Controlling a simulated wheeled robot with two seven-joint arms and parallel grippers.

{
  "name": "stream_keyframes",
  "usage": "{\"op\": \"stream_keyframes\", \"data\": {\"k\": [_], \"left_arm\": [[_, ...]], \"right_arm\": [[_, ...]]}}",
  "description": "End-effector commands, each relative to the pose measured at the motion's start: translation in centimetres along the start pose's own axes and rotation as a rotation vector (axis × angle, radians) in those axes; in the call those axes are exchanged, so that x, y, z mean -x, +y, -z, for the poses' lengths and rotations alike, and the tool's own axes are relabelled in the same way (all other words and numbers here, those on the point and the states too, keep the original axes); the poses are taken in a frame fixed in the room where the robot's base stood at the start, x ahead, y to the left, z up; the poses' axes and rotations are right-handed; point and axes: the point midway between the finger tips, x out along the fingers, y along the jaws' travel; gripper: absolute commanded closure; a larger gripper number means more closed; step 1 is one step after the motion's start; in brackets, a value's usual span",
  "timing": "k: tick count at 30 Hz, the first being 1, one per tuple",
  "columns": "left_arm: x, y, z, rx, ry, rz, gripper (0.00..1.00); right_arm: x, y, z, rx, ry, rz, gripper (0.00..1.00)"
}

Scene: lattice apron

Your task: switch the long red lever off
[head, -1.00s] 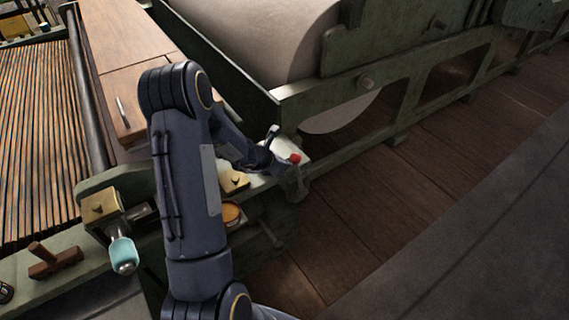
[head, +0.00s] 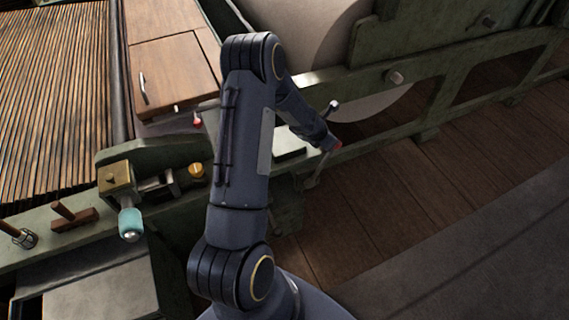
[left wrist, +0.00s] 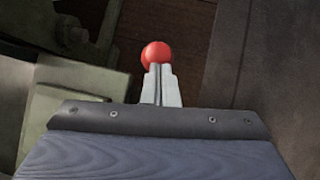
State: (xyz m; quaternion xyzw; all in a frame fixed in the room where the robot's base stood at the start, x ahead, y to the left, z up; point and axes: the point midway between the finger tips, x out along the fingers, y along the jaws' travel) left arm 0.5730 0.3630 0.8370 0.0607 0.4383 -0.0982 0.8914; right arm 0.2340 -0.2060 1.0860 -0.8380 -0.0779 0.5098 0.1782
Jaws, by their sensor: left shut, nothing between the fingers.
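The shaft leans to the right. In the left wrist view the round red knob (left wrist: 156,54) is just beyond my fingertips. My left gripper (head: 328,143) is at the knob in the head view. Its two fingers show shut and empty in the left wrist view (left wrist: 160,82), right against or just short of the knob; contact is unclear. My right gripper is not in view.
A teal-handled clamp (head: 130,222) and a wooden-handled tool (head: 72,214) are on the green bench rail at left. A small red-tipped part (head: 197,120) is by the wooden drawer box (head: 172,75). A large pale roller (head: 300,35) stands behind. Wooden floor (head: 400,190) is open at right.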

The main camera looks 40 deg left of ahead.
Motion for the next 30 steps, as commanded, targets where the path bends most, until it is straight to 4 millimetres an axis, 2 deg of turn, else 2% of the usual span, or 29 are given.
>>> {"op": "stream_keyframes", "data": {"k": [22, 26, 30], "left_arm": [[-0.7, -0.4, -0.7, -0.002, -0.010, 0.008, 1.00], [-0.1, -0.3, -0.8, -0.003, -0.011, 0.008, 1.00], [1.6, 0.4, -0.8, -0.004, -0.008, 0.004, 1.00]], "right_arm": [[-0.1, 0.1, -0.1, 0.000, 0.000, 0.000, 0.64], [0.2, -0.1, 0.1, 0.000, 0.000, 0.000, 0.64], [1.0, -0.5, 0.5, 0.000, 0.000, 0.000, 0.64]]}}
